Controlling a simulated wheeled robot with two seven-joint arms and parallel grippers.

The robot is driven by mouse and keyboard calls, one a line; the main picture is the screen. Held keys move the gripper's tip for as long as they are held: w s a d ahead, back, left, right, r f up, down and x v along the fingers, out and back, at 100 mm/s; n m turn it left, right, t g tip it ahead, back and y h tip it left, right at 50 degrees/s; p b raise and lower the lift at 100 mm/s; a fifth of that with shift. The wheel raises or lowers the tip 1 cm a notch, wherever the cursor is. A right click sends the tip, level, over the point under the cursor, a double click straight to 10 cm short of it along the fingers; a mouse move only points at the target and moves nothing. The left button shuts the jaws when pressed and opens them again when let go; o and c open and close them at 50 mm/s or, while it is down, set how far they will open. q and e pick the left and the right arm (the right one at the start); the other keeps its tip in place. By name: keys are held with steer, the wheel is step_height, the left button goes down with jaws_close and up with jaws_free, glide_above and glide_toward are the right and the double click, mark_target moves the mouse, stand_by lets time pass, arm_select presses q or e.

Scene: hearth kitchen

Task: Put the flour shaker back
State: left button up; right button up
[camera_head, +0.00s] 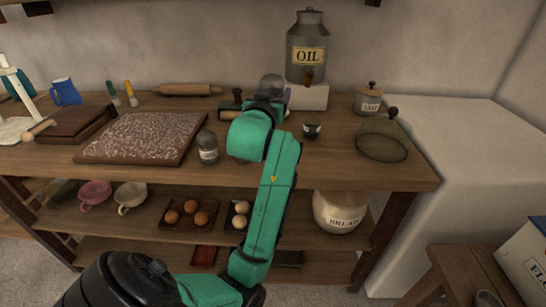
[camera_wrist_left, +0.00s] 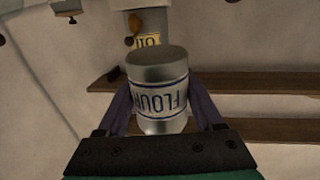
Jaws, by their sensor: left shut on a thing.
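The flour shaker (camera_wrist_left: 158,95) is a grey metal cylinder with a white FLOUR label and blue bands. In the left wrist view it sits between both fingers of my left gripper (camera_wrist_left: 160,118), which is shut on it. Its lettering and the OIL label behind both appear upside down there. In the head view my left gripper (camera_head: 262,104) is over the back of the wooden counter, left of the oil can, and the shaker's grey top (camera_head: 271,83) shows above it. My wrist hides the lower shaker, so I cannot tell whether it touches the counter. My right gripper is not in view.
The oil can (camera_head: 306,45) stands on a white block (camera_head: 308,96) close right of the gripper. A small labelled jar (camera_head: 207,148), a patterned board (camera_head: 145,136), a small bowl (camera_head: 312,129), a salt jar (camera_head: 368,100) and a rolling pin (camera_head: 187,90) are on the counter.

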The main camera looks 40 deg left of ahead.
arm_select(q)
step_height(320, 180, down, 15)
steer(key=b, duration=0.3)
steer(key=shift+f, duration=0.15)
steer(key=o, duration=1.2)
